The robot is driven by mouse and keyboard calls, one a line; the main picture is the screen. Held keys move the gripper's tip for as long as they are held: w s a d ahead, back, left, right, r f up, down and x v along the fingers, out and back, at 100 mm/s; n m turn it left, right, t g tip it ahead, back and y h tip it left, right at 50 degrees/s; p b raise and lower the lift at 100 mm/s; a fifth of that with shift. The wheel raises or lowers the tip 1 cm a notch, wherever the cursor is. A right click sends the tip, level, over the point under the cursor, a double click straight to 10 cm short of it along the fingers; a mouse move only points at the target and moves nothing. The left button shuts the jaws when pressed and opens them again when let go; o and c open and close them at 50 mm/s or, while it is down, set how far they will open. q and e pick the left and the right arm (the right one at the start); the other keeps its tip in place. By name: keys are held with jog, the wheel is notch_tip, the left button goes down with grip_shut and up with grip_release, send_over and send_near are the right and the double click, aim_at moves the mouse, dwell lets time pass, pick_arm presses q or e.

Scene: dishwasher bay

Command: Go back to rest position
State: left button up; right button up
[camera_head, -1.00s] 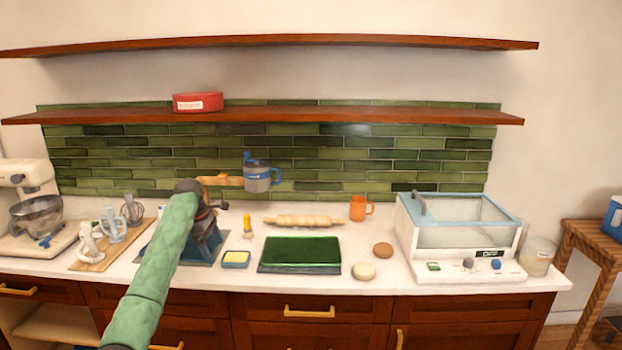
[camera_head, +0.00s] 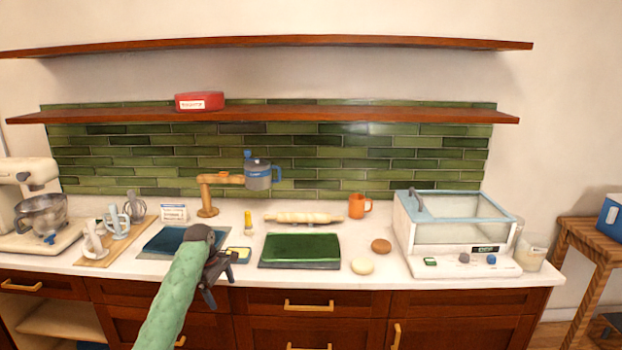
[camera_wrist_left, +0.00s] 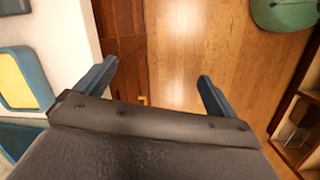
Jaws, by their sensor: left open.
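My left gripper (camera_head: 218,279) is at the end of the green-sleeved left arm, by the front edge of the counter (camera_head: 400,281). In the left wrist view its two blue fingers (camera_wrist_left: 158,82) are spread apart with nothing between them, above the wooden floor (camera_wrist_left: 185,50) and the cabinet front. The arm hides part of a dark blue mat (camera_head: 160,241) and a yellow-topped blue dish (camera_head: 239,253). My right gripper is not in view.
A green tray (camera_head: 300,247), a rolling pin (camera_head: 303,218), an orange mug (camera_head: 358,206) and a clear-lidded machine (camera_head: 460,240) stand on the counter. A mixer (camera_head: 28,205) is at the far left. Two shelves run above.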

pick_arm(q)
jog(key=s+d+f+m, duration=0.25)
jog(key=s+f, duration=0.35)
jog(key=s, duration=0.3)
jog(key=s+d+f+m+t+y, duration=0.1)
jog(key=s+d+f+m, duration=0.15)
jog(key=s+f, duration=0.55)
jog(key=s+d+f+m, duration=0.1)
jog(key=s+f+m, duration=0.25)
jog(key=s, duration=0.75)
jog(key=s+r+m+t+y, duration=0.1)
jog(key=s+r+m, duration=0.25)
jog(key=s, duration=1.05)
jog(key=s+r+m+t, duration=0.15)
jog(key=s+m, duration=0.35)
jog(key=s, duration=0.9)
notch_tip(320, 180, down, 24)
jog(key=w+d+f+g, duration=0.1)
jog(key=w+d, duration=0.1)
jog(key=s+f, duration=0.4)
jog(key=f, duration=0.8)
jog(key=s+f+g, duration=0.1)
jog(key=s+f, duration=0.3)
jog(key=f, duration=0.8)
jog(key=shift+d+b, duration=0.3)
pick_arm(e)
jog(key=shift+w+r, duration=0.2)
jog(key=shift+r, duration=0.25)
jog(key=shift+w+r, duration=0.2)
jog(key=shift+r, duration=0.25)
